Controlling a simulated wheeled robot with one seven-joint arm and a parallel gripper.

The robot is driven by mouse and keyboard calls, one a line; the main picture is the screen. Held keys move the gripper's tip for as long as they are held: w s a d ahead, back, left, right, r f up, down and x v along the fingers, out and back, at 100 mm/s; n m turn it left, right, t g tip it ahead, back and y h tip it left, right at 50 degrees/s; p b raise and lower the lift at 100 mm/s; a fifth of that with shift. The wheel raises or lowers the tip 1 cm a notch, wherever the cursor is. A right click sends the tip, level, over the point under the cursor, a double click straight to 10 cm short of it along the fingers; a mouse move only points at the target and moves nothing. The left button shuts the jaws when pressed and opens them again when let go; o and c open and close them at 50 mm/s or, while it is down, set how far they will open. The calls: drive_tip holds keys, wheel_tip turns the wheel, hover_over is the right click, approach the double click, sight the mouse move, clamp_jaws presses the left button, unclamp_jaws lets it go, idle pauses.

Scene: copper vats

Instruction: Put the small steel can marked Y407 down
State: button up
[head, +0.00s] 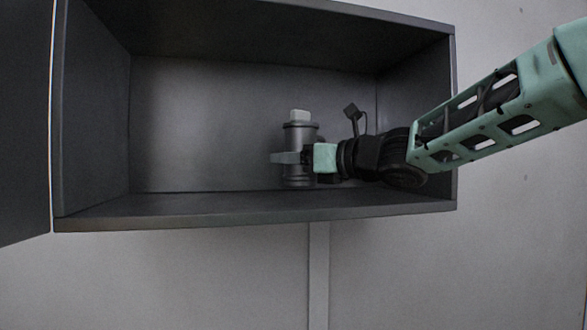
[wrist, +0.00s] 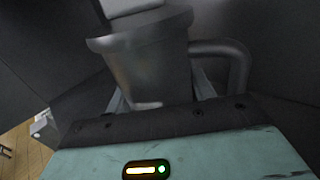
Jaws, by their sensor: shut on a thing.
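A small grey steel can (head: 299,138) with a pale block-shaped top is inside the dark open cabinet (head: 250,206), right of its middle. My gripper (head: 294,158) reaches in from the right and is shut on the can around its middle. The can looks upright, and its lower end is at or just above the cabinet floor; I cannot tell whether it touches. In the wrist view the can (wrist: 150,65) fills the space between the fingers, with a curved handle at its right. No Y407 marking is readable.
The cabinet door (head: 25,110) stands open at the left. The cabinet floor left of the can is bare. The right side wall (head: 418,85) is close to my arm. A pale vertical strip (head: 318,275) runs down the wall below.

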drive_tip(key=shift+f, duration=0.9)
drive_tip(key=shift+f, duration=0.1)
drive_tip(key=o, duration=1.3)
drive_tip(key=b+v, duration=0.5)
drive_tip(key=v, duration=0.6)
drive_tip(key=shift+f, duration=0.1)
drive_tip(key=shift+s+d, duration=0.35)
drive_tip(key=shift+d, duration=0.05)
drive_tip(key=shift+s, duration=0.1)
